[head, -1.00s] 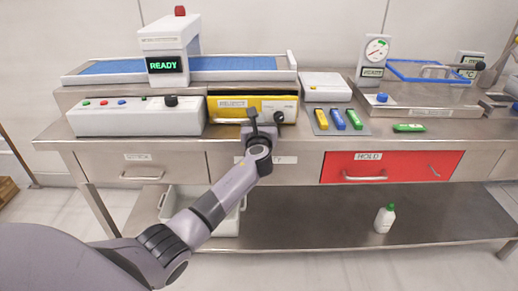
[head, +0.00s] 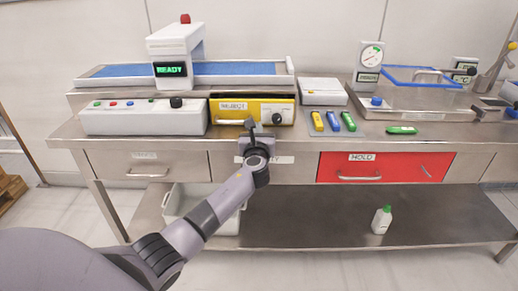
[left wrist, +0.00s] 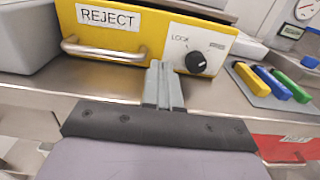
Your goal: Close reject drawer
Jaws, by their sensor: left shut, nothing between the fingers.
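The yellow reject drawer (head: 272,106) sits on the steel bench below the conveyor, with a "REJECT" label, a bar handle and a black knob. In the left wrist view its yellow front (left wrist: 150,42) fills the upper part, with the handle at left and the knob at right. My left gripper (head: 250,125) is just in front of the drawer. In the left wrist view its fingers (left wrist: 163,75) are shut together, empty, and point at the lower front between handle and knob. I cannot tell whether they touch it. My right gripper is not in view.
A white control box (head: 143,119) with coloured buttons stands left of the drawer. A grey tray (head: 350,129) with yellow, blue and green pieces lies to its right. A red HOLD drawer (head: 400,166) is under the bench top. A white bottle (head: 382,219) stands on the lower shelf.

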